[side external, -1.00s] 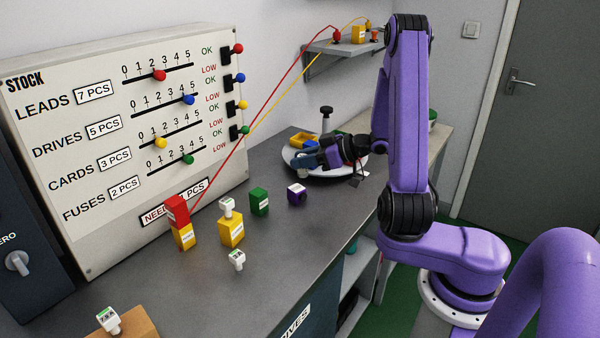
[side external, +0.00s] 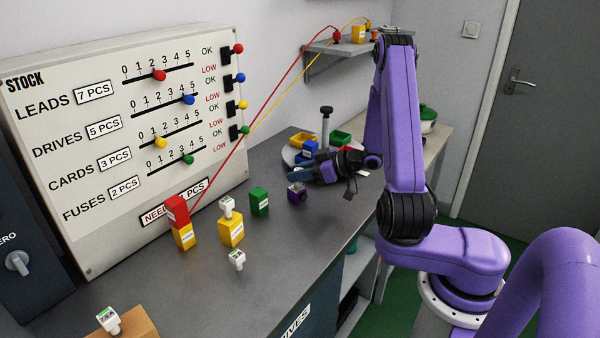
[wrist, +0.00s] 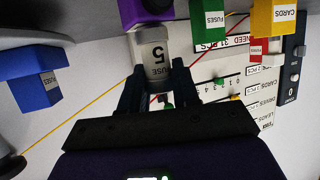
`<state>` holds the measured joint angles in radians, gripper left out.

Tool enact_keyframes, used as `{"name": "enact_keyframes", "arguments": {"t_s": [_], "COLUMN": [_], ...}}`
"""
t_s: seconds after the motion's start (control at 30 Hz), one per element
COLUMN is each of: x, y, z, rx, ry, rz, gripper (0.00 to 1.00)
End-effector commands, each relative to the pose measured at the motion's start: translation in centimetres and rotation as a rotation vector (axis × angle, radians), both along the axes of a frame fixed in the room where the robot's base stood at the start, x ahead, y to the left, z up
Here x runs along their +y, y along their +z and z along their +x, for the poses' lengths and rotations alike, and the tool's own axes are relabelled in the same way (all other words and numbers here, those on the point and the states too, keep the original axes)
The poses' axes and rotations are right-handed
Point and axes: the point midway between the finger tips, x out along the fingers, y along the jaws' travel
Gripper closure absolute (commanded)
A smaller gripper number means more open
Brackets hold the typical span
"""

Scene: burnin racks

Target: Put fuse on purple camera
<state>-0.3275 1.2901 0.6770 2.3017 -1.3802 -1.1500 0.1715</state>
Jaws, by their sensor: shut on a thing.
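The purple camera also shows at the top edge of the wrist view (wrist: 143,13), right at the fuse's far end. I cannot tell whether the two touch or a thin gap stays between them. My fingers hide part of the fuse in the side view.
A green block (side external: 259,202), a yellow block (side external: 231,233) and a red block (side external: 177,210) stand to the left. A small white device (side external: 236,259) lies in front.

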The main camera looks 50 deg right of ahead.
Motion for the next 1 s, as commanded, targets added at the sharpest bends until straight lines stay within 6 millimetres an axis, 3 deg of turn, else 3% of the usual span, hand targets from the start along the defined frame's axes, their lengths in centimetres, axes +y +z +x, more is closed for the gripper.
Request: {"name": "enact_keyframes", "arguments": {"t_s": [0.07, 0.1, 0.17, 0.57, 1.0], "x": [0.0, 0.0, 0.0, 0.0, -2.8], "y": [-0.2, -0.3, -0.2, 0.2, 3.2], "z": [0.0, 0.0, 0.0, 0.0, -7.0], "rx": [0.001, 0.001, 0.001, -0.001, -0.001], "ry": [-0.001, -0.001, -0.001, 0.000, -0.008], "rz": [0.003, 0.002, 0.002, -0.002, -0.002], "gripper": [1.00, 0.63, 0.44, 0.44, 0.44]}}
